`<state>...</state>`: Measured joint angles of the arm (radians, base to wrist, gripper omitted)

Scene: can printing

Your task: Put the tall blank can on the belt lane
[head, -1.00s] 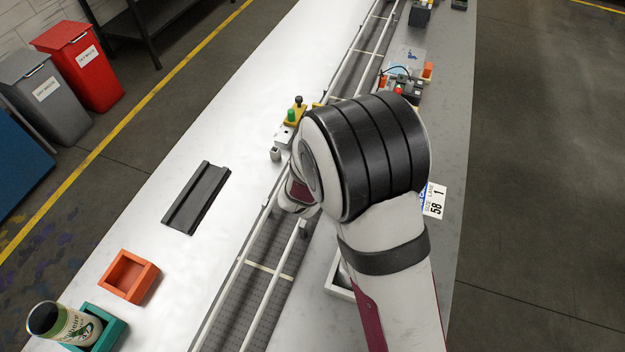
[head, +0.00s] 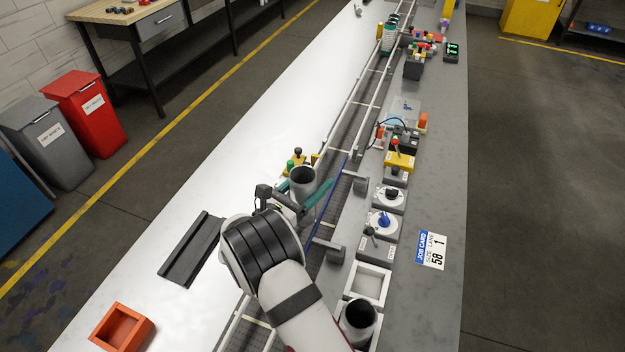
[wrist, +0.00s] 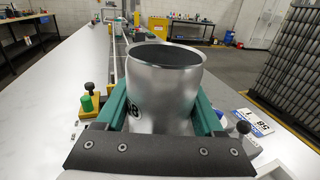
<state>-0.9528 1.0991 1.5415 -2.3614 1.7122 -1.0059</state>
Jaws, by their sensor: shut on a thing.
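A plain silver can (head: 302,182), open at the top, stands upright between the teal fingers of my gripper (head: 303,190). In the wrist view the can (wrist: 163,85) fills the middle, with a dark printed mark low on its left side. My gripper is shut on it. The belt lane (head: 338,212) runs away between rails, and the can is over or beside its left edge in the head view. The can's base is hidden, so I cannot tell whether it touches the belt. A second silver can (head: 359,318) stands in a white holder at the lower right.
Right of the lane are an empty white holder (head: 369,284), knob boxes (head: 384,222) and a job card (head: 431,250) reading 58 and 1. A blue bar (head: 325,208) crosses near the can. A black channel (head: 190,250) and orange tray (head: 122,328) lie left.

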